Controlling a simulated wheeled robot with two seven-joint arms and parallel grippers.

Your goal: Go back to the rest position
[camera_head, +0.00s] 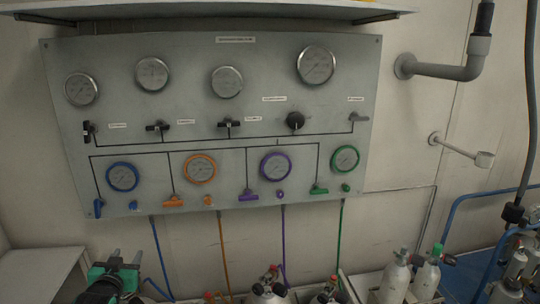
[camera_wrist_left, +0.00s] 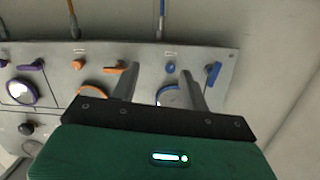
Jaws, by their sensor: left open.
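My left gripper (camera_head: 126,256) is low at the left in the head view, below the air panel (camera_head: 240,130). Its two grey fingers are apart with nothing between them, as the left wrist view (camera_wrist_left: 158,82) also shows. That view sees the panel upside down. The fingers overlap the orange-ringed gauge (camera_wrist_left: 92,92) and blue-ringed gauge (camera_wrist_left: 172,95) there; I see no grip on any handle. The blue handle (camera_head: 98,208) and orange handle (camera_head: 173,202) sit on the panel's lower edge, above the gripper in the head view. My right gripper is not in view.
A shelf (camera_head: 200,12) overhangs the panel. Coloured hoses run down from it to cylinder tops (camera_head: 268,292) below. White cylinders (camera_head: 395,280) stand at lower right, near a blue rail (camera_head: 460,205). A grey pipe (camera_head: 440,70) juts from the wall. A pale cabinet (camera_head: 40,272) is at lower left.

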